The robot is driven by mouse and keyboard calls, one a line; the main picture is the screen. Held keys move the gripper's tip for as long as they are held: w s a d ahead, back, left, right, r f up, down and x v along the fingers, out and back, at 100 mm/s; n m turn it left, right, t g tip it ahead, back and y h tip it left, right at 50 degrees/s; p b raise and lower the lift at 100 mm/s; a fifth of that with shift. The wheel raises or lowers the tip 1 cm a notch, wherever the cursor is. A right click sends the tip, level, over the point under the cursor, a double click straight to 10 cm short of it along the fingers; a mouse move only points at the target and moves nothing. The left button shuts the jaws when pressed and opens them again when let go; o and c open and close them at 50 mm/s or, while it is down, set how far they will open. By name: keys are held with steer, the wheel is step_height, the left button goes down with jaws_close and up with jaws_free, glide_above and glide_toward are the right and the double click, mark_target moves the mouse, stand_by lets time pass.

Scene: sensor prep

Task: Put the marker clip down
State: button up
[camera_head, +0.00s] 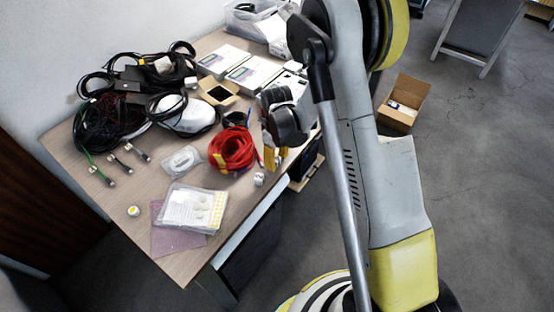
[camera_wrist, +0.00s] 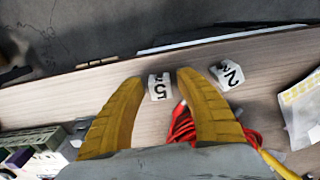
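A small white marker clip (camera_wrist: 159,87) with a black "5" shows between my gripper's yellow fingertips (camera_wrist: 161,78) in the wrist view. A narrow strip of table shows between the clip and each finger, so the fingers look open around it. It appears to be at or close to the tabletop. A second white clip (camera_wrist: 228,75) marked "2" lies just right of the right finger; a small white clip also shows near the table edge in the head view (camera_head: 259,180). There my gripper (camera_head: 270,158) is low over the table, beside the red cable (camera_head: 231,149), and hides the "5" clip.
The table's edge runs close beyond the clips. An open cardboard box (camera_head: 404,100) stands off to the right.

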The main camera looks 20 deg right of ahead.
step_height(320, 180, up, 12)
steer(key=p, duration=0.5)
step_height(320, 180, up, 16)
steer(key=m+t, duration=0.3)
glide_above(277, 159)
steer(key=s, duration=0.8)
steer(key=s+r+m+t, duration=0.4)
steer(key=s+r, duration=0.1)
steer(key=s, duration=0.6)
steer(key=shift+s, duration=0.25)
